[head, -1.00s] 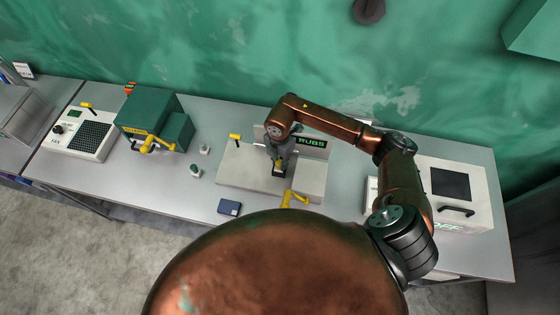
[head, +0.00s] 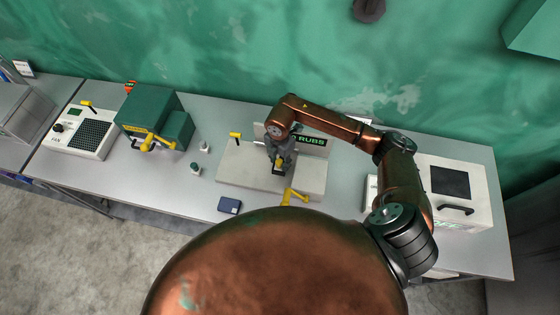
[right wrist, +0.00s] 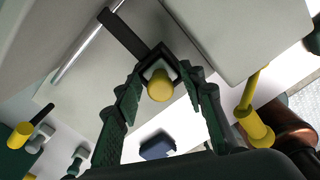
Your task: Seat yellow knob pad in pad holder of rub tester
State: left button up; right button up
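The yellow knob pad (right wrist: 160,86) shows in the right wrist view as a yellow cylinder on a pale square base. That base sits inside the dark square frame of the pad holder (right wrist: 124,35), at the end of its dark arm. My right gripper (right wrist: 163,80) has its two fingers apart, one on each side of the knob, with gaps visible beside it. In the head view my right gripper (head: 278,163) points down over the middle of the rub tester (head: 240,167), a pale box with a sign. Close finger contact with the frame is hard to judge. My left gripper is not in view.
A yellow crank (head: 293,196) sticks out at the tester's front. A blue box (head: 229,206) and two small knobbed pieces (head: 195,169) stand left of it. A green machine (head: 155,122) is farther left, a pale cabinet (head: 455,190) at right. Bare table (head: 110,180) lies front left.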

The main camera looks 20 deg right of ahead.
aim_at(279, 161)
notch_tip(279, 161, up, 12)
jog(key=b, duration=0.3)
jog(key=shift+r, duration=0.1)
dwell(0.5)
